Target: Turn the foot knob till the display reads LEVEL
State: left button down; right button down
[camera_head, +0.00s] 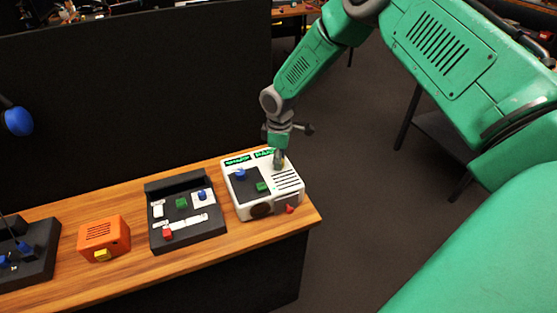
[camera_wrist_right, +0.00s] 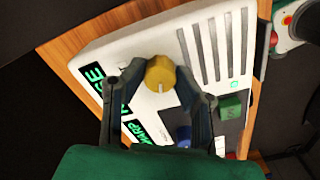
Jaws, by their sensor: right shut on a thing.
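A white device (camera_head: 262,213) with green-lit displays (camera_head: 264,154) stands at the right end of the bench. The display text is too small in the head view; in the wrist view it is cut off and partly hidden by a finger, so I cannot read it whole. My right gripper (camera_head: 279,161) reaches down onto the device's top near the displays. In the right wrist view its two fingers stand on either side of a yellow knob (camera_wrist_right: 160,74) with a pale mark, and are shut on it. I cannot tell whether this is the foot knob. My left gripper is out of view.
A green button (camera_head: 262,187), a blue knob (camera_head: 240,174) and a red piece (camera_head: 290,209) sit on or by the device. A black tray (camera_head: 218,240) and an orange box (camera_head: 92,232) stand to its left on the wooden bench (camera_head: 135,205). A dark panel rises behind.

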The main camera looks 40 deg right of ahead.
jog(key=m, duration=0.3)
jog(key=shift+w+d+r+m, duration=0.1)
jog(key=shift+w+r+m, duration=0.1)
jog(key=shift+m, duration=2.1)
jog(key=c, duration=1.3)
grip_release()
jog(key=shift+o, duration=0.2)
jog(key=shift+f, duration=0.1)
notch_tip(320, 180, up, 12)
jog(key=shift+f, duration=0.1)
